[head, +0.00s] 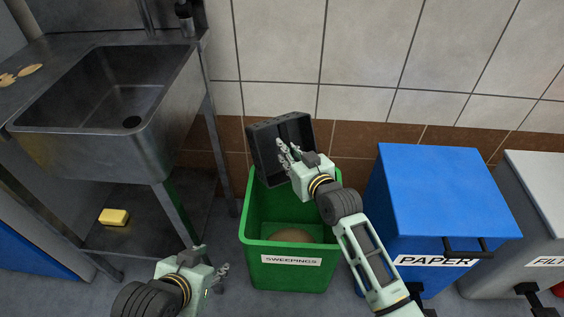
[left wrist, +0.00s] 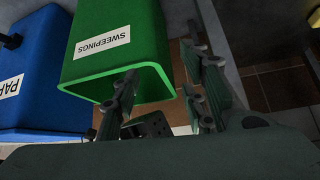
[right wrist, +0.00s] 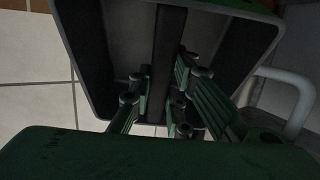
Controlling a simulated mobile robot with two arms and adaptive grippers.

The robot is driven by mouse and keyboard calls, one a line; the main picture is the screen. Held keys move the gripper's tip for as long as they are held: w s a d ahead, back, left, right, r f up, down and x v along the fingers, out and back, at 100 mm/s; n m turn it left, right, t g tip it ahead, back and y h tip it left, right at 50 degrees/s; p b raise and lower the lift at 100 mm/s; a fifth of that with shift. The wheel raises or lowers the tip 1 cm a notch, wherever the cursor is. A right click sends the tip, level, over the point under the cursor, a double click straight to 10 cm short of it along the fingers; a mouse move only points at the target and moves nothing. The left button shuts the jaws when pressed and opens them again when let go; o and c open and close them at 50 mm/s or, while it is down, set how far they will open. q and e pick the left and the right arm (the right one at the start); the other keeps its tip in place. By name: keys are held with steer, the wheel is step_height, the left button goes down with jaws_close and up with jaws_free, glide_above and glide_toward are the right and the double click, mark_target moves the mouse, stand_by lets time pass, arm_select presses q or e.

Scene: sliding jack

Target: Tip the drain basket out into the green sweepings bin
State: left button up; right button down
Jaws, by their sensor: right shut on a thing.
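The drain basket (head: 265,135) is a dark grey box above the back of the green sweepings bin (head: 291,272). It is steeply tilted, with its open side toward my right gripper (head: 288,155). That gripper is shut on the basket's central bar, which shows between the fingers in the right wrist view (right wrist: 166,75). The bin stands upright on the floor with its top open, and a brown mass (head: 292,236) shows inside. My left gripper (head: 222,273) is open and empty, in front of the bin and to its left. The bin also shows in the left wrist view (left wrist: 120,65).
A blue PAPER bin (head: 440,195) stands right of the sweepings bin, with a grey bin (head: 535,215) beyond it. A metal sink (head: 105,95) is at left. A yellow sponge (head: 114,217) lies on its lower shelf. The tiled wall (head: 390,50) is close behind.

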mark_target(286, 140)
steer(key=shift+r+p, duration=0.4)
steer(key=shift+r, duration=0.1)
step_height(286, 140, up, 2)
steer(key=shift+r+p, duration=0.1)
steer(key=shift+p, duration=0.95)
steer(key=shift+r, duration=0.15)
arm_select(q)
steer(key=s+a+g+y, duration=0.1)
steer(key=s+a+g, duration=0.1)
steer(key=s, duration=0.5)
steer(key=shift+s+a+f+g, duration=0.2)
steer(key=shift+s+g, duration=0.15)
steer(key=shift+g, duration=0.55)
steer(key=shift+f, duration=0.1)
